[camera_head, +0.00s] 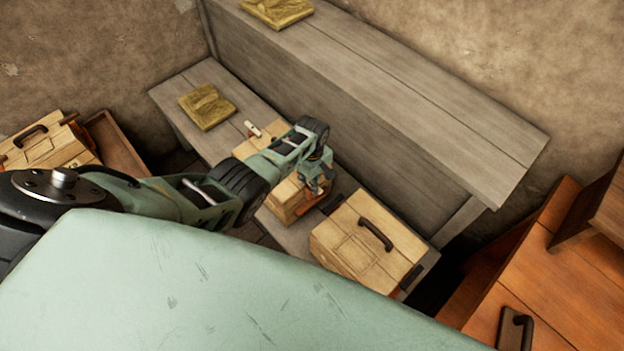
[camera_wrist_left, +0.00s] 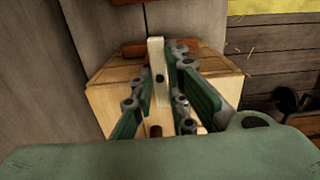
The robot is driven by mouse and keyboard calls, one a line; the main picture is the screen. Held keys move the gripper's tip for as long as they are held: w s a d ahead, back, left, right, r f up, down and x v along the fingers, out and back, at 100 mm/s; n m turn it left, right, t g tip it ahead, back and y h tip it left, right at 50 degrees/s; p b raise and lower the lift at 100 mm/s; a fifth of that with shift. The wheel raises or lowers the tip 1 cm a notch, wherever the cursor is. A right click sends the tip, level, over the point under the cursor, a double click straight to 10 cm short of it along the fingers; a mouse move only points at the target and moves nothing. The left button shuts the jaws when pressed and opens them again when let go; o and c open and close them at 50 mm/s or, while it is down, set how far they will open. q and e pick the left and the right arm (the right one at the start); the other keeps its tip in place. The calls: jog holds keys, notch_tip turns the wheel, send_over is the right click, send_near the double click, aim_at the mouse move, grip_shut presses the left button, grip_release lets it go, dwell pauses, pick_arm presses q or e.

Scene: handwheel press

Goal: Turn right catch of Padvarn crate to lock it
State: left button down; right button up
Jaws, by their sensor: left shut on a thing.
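A pale wooden crate (camera_head: 283,214) stands on the low grey bench, partly hidden by my left arm; its top also shows in the left wrist view (camera_wrist_left: 105,90). I take it for the Padvarn crate. My left gripper (camera_head: 318,182) is at its right end. In the left wrist view my left gripper (camera_wrist_left: 160,85) has its fingers on both sides of a pale bar-shaped catch (camera_wrist_left: 156,60) and is shut on it. The catch points away from the camera. Another pale catch (camera_head: 252,128) shows at the crate's far left end. My right gripper is not in view.
A second crate with a dark handle (camera_head: 355,245) stands close to the right on the bench (camera_head: 170,92). A yellowish slab (camera_head: 207,106) lies at the left. A grey raised shelf (camera_head: 400,95) runs behind. More crates (camera_head: 45,145) stand far left.

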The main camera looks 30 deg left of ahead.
pick_arm(q)
jog(key=c, duration=1.7)
grip_release()
notch_tip(320, 180, up, 12)
jog(key=shift+r, duration=0.1)
